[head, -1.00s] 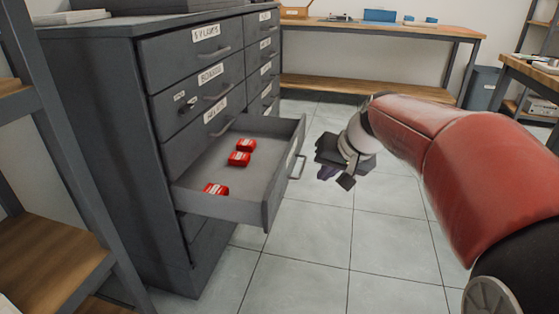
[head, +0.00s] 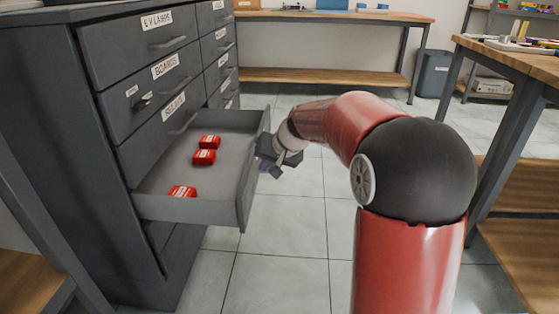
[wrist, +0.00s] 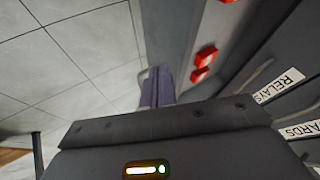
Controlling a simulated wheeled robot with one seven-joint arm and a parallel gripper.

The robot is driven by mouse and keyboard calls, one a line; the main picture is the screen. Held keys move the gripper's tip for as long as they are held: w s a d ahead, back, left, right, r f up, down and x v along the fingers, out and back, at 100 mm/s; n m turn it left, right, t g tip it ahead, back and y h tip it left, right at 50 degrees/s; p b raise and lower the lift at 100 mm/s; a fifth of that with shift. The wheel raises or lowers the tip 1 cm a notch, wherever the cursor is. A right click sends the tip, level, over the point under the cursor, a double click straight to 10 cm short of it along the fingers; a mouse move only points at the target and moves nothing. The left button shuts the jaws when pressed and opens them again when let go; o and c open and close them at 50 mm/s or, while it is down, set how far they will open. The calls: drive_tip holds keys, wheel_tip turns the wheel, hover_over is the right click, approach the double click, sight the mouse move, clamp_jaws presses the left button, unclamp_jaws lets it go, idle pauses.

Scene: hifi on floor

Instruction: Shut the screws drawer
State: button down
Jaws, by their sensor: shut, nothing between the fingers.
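One drawer (head: 243,192) of the dark grey cabinet is pulled well out, with red packs (head: 204,157) lying inside. Its front label cannot be read from here, so I cannot tell whether it is the screws drawer. My gripper (head: 270,167) is shut and empty, close to the outside of the drawer front, near its handle. The handle is largely hidden behind the gripper in the head view. In the wrist view the fingers (wrist: 158,86) point at the drawer front (wrist: 172,30). I cannot tell whether they touch it.
The cabinet (head: 62,120) has several other drawers, shut, with labels including "BOARDS" and "RELAYS"; a key-like knob (head: 143,103) sticks out of one. A workbench (head: 330,16) stands behind, another table (head: 525,62) at right. Tiled floor (head: 290,225) is clear in front of the drawer.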

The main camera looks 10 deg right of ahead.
drive_tip(key=shift+w+a, duration=0.3)
drive_tip(key=shift+a, duration=0.5)
drive_tip(key=shift+a, duration=0.1)
drive_tip(key=shift+w+a+p, duration=1.15)
drive_tip(key=shift+a+p, duration=0.45)
drive_tip(key=shift+a, duration=2)
drive_tip(key=shift+w+a+p, duration=1.2)
drive_tip(key=shift+a+p, duration=0.45)
drive_tip(key=shift+a, duration=1.9)
drive_tip(key=shift+w+a+p, duration=1.15)
drive_tip(key=shift+a+p, duration=0.45)
drive_tip(key=shift+a, duration=2)
